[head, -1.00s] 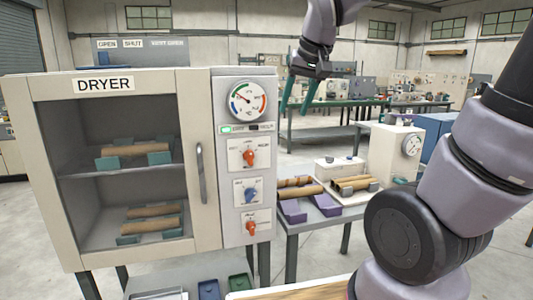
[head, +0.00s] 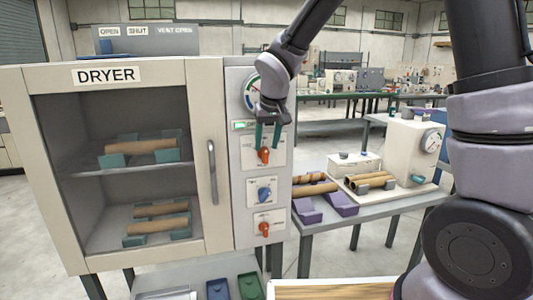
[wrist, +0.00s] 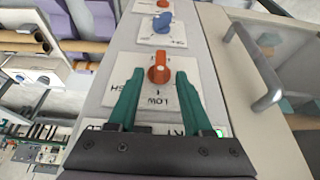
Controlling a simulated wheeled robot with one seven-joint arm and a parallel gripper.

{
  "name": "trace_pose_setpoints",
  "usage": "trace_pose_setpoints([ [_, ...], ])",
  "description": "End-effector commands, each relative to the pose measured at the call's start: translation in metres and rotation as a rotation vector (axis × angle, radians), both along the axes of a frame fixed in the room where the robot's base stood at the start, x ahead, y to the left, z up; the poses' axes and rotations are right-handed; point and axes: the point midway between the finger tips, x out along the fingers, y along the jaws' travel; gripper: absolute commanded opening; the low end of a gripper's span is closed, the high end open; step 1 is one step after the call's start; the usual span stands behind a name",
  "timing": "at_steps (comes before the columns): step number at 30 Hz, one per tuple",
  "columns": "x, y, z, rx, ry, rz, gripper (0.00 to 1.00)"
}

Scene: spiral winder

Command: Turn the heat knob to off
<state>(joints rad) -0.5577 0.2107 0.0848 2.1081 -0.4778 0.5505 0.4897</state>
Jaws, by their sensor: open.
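The dryer panel carries a top orange knob (head: 264,155) on a white plate; it also shows in the wrist view (wrist: 159,70), where the plate reads LOW beside it. I cannot clearly read a heat label, as my gripper covers part of the panel. My gripper (head: 267,143) is open, its green fingers pointing down in front of the panel at this knob. In the wrist view my gripper (wrist: 157,77) has its two fingertips on either side of the knob, with a gap to each. Whether they are at its depth is unclear.
Below are a blue knob (head: 264,195) and a lower orange knob (head: 264,228). The gauge (head: 250,90) is partly hidden by my arm. The dryer door handle (head: 212,172) stands out left of the panel. A table with purple cradles (head: 307,210) stands to the right.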

Motion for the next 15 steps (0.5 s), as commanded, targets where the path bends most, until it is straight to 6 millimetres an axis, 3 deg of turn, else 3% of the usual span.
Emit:
trace_pose_setpoints([
  [6,0.012,0.003,-0.031,-0.001,0.002,0.000,0.50],
  [15,0.016,0.004,-0.041,0.001,-0.001,-0.001,0.50],
])
